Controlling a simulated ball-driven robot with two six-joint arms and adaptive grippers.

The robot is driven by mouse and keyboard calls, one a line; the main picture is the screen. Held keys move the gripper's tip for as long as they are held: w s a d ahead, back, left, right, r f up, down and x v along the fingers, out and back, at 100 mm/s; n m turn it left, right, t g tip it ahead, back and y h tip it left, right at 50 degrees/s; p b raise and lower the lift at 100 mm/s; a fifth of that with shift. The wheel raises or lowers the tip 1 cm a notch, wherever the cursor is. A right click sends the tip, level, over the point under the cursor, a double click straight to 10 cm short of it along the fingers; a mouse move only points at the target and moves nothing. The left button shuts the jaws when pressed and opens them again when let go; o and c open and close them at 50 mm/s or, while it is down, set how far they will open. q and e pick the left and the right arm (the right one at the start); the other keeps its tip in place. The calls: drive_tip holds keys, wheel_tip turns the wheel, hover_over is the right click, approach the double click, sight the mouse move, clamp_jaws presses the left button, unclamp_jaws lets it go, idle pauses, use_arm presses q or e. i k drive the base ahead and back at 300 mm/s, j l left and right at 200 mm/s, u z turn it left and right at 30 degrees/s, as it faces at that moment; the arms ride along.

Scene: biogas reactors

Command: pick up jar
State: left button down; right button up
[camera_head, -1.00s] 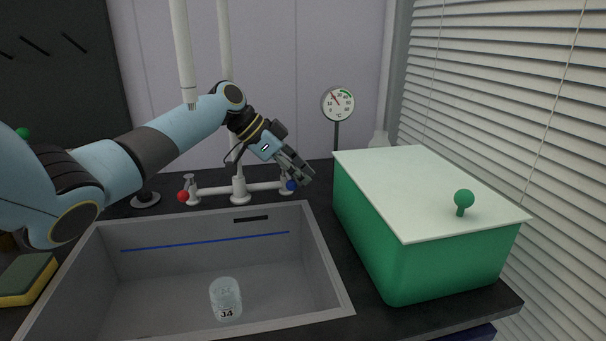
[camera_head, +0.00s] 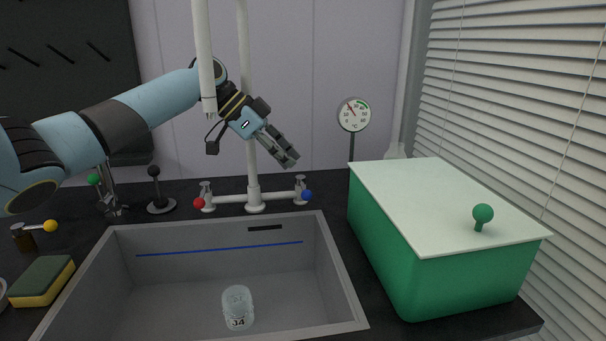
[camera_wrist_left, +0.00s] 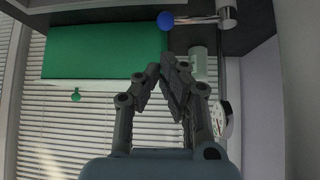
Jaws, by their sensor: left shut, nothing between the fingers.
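A clear jar (camera_head: 238,307) marked "34" stands upright on the floor of the grey sink, seen in the head view. My left gripper (camera_head: 289,160) is shut and empty, high above the tap at the back of the sink, well above and behind the jar. Its closed fingers also show in the left wrist view (camera_wrist_left: 168,72). That view does not show the jar in the sink. My right gripper is in neither view.
The sink rim (camera_head: 345,285) surrounds the jar. A tap (camera_head: 254,199) with red and blue knobs stands behind it. A green box with a pale lid (camera_head: 440,200) fills the right. A sponge (camera_head: 42,281) lies left. A thermometer (camera_head: 353,115) stands at the back.

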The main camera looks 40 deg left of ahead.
sight(237, 303)
drive_tip(key=k, duration=2)
